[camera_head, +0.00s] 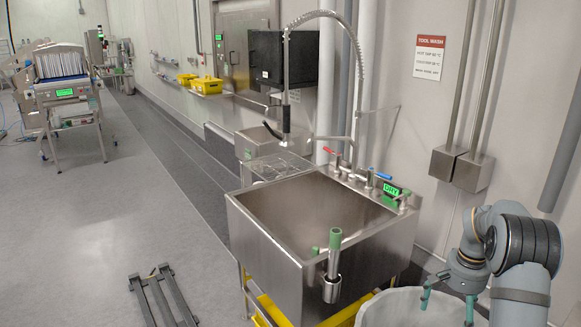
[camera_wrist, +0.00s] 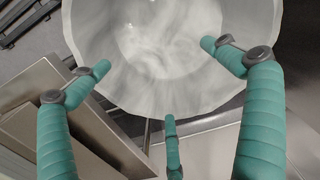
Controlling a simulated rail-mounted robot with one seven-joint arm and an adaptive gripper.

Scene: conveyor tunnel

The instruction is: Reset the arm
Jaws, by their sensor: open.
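My gripper (camera_head: 447,300) is at the lower right of the head view, above a bin with a pale liner (camera_head: 392,308). Its green fingers are spread open and hold nothing. In the wrist view, my gripper (camera_wrist: 160,90) shows three green fingers apart, and the lined bin (camera_wrist: 160,40) lies below them. The inside of the liner looks pale and crumpled. Part of the bin is cut off by the picture edge.
A steel sink (camera_head: 300,225) stands left of my gripper, with a green-handled tool (camera_head: 332,260) at its front edge and a small green DRY display (camera_head: 391,190). Open floor (camera_head: 80,230) lies to the left.

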